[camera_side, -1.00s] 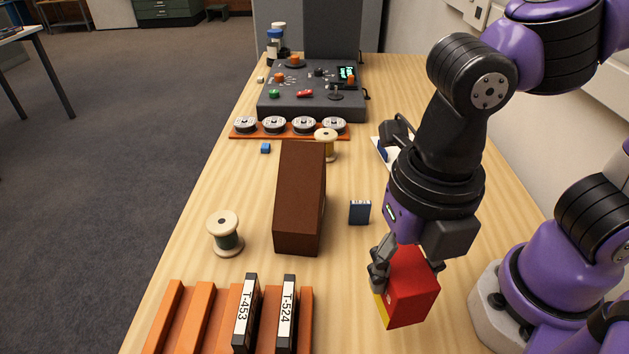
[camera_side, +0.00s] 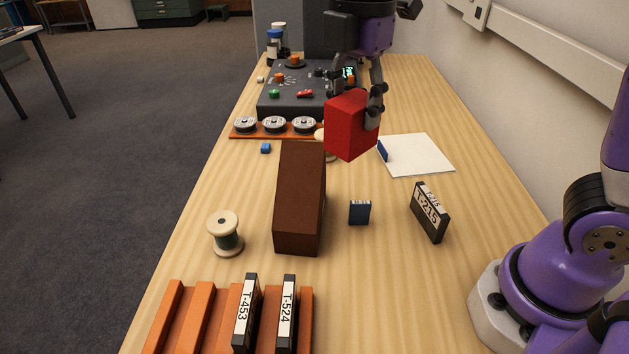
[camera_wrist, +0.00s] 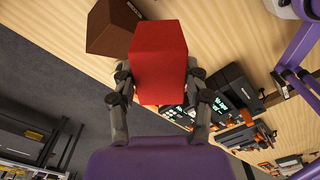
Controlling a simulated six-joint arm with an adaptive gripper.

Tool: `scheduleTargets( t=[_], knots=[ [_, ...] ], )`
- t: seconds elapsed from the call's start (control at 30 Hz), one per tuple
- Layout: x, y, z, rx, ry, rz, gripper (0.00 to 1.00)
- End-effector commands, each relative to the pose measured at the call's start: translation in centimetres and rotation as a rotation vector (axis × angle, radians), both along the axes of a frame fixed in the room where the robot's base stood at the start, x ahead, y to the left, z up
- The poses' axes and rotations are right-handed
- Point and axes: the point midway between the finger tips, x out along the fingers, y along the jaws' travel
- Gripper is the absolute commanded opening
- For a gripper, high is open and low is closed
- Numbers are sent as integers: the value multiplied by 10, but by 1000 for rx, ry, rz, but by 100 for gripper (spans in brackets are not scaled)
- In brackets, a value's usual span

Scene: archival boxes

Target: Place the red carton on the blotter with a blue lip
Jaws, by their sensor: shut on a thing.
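The red carton (camera_side: 350,126) is held in the air by my gripper (camera_side: 374,108), which is shut on it. In the side view it appears just left of the white blotter (camera_side: 420,157), and I cannot tell its exact height. The blotter lies flat on the table with a blue lip (camera_side: 382,150) standing along its left edge. In the wrist view the red carton (camera_wrist: 160,62) sits between both fingers of my gripper (camera_wrist: 160,88). The blotter is not clearly seen there.
A spool (camera_side: 225,233) is at left. A control console (camera_side: 300,98) and reel rack (camera_side: 262,134) lie behind.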

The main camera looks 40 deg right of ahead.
Motion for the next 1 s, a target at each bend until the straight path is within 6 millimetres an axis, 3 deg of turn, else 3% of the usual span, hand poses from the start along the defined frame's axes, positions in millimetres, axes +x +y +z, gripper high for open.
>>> scheduleTargets(
  t=[0.03, 0.1, 0.2, 0.5, 0.57, 0.9, 1.0],
  knots=[
    [18, -27, -2, -1, 4, -141, 12],
    [36, -60, -4, -1, 4, -310, 12],
    [51, -101, -7, 0, 3, -501, 12],
    [62, -174, -15, 0, 2, -807, 12],
    [62, -182, -17, 0, 3, -840, 12],
    [62, -179, -61, 0, 3, -827, 12],
    [61, -189, -71, 0, 3, -829, 12]
  ],
)
